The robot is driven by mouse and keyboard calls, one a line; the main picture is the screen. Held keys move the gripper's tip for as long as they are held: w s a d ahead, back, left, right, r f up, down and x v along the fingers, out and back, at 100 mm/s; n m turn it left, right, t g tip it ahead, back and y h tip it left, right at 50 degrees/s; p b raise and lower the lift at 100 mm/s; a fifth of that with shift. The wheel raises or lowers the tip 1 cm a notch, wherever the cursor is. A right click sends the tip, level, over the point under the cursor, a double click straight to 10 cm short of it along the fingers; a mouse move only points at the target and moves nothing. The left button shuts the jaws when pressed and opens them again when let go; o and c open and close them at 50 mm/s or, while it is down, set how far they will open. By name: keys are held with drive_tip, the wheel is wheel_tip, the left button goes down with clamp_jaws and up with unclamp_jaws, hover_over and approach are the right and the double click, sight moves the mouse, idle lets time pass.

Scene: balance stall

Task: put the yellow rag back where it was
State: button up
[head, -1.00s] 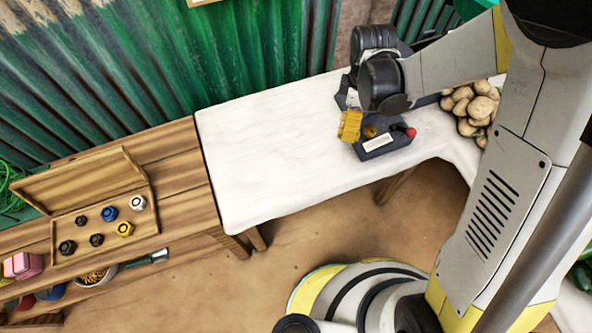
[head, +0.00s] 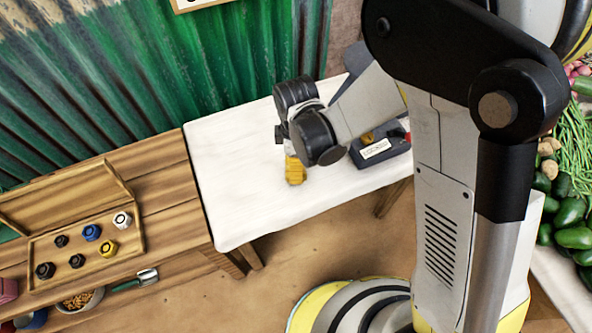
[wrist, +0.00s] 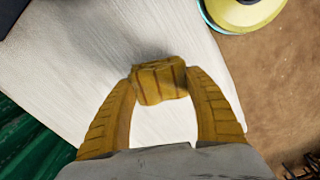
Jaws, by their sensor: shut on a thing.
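My gripper (head: 295,178) is over the white tabletop (head: 235,190), left of the dark scale. In the wrist view my yellow ribbed fingers are closed on the yellow rag (wrist: 160,82), a small folded bundle with reddish stripes held between the fingertips. The pale tabletop (wrist: 90,85) lies under it, and a shadow falls beside the rag. In the head view the rag and the yellow fingers blend together, so I cannot tell them apart or judge the exact height above the table.
The dark scale (head: 377,152) with a white label stands on the table to the right, partly behind my arm. At left, an open wooden tray (head: 85,270) holds several small weights on a wooden bench. Vegetables (head: 572,215) lie far right. The table's left part is clear.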

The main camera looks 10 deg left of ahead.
drive_tip(key=shift+f+b, duration=0.55)
drive_tip(key=shift+f, duration=0.9)
drive_tip(key=shift+f, duration=0.15)
drive_tip(key=o, duration=1.1)
